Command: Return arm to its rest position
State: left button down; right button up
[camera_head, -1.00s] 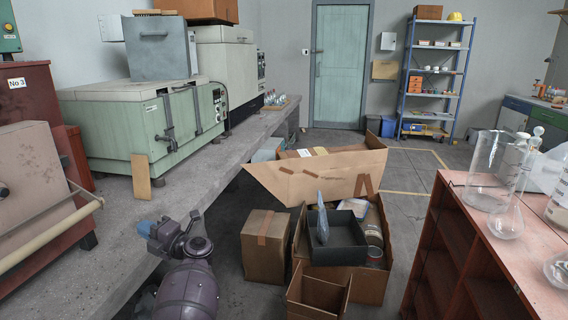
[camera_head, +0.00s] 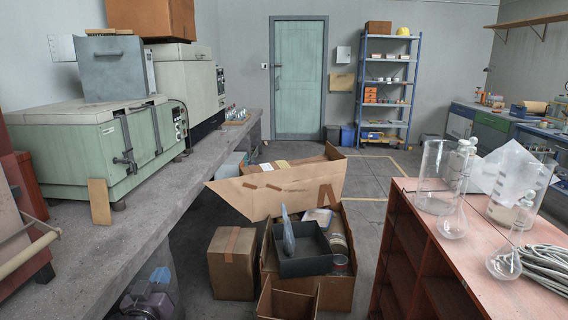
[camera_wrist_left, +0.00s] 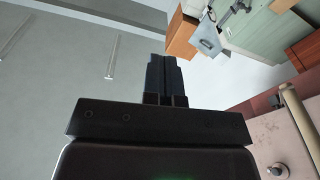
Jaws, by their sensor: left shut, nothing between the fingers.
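My left gripper (camera_wrist_left: 167,75) shows in the left wrist view. Its dark fingers are together, with nothing between them. It points at the open room, with the grey wall on the left of that view and the tilted equipment at upper right. In the head view no gripper shows clearly; a purple and blue body low at the left edge of the floor is cut off by the frame, and I cannot tell what it is. My right gripper is not in view.
A green machine (camera_head: 88,140) stands on the concrete bench (camera_head: 70,250) at left. A closed carton (camera_head: 232,262) and an open carton (camera_head: 335,275) are on the floor. A red shelf unit (camera_head: 480,240) with glassware stands at right. The floor before the door (camera_head: 299,80) is mostly clear.

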pick_arm(q)
jog(key=s+f+m+g+p, duration=0.1)
jog(key=s+f+g, duration=0.1)
jog(key=s+f, duration=0.4)
jog(key=s+f+m+g+p, duration=0.1)
jog(key=s+f+g, duration=0.2)
jog(key=s, duration=1.4)
jog(key=s+f+m+g+p, duration=0.1)
jog(key=s+f+g, duration=0.2)
jog(key=s+f, duration=0.6)
jog(key=s, duration=0.3)
jog(key=shift+s+d+f, duration=0.15)
jog(key=shift+d, duration=0.1)
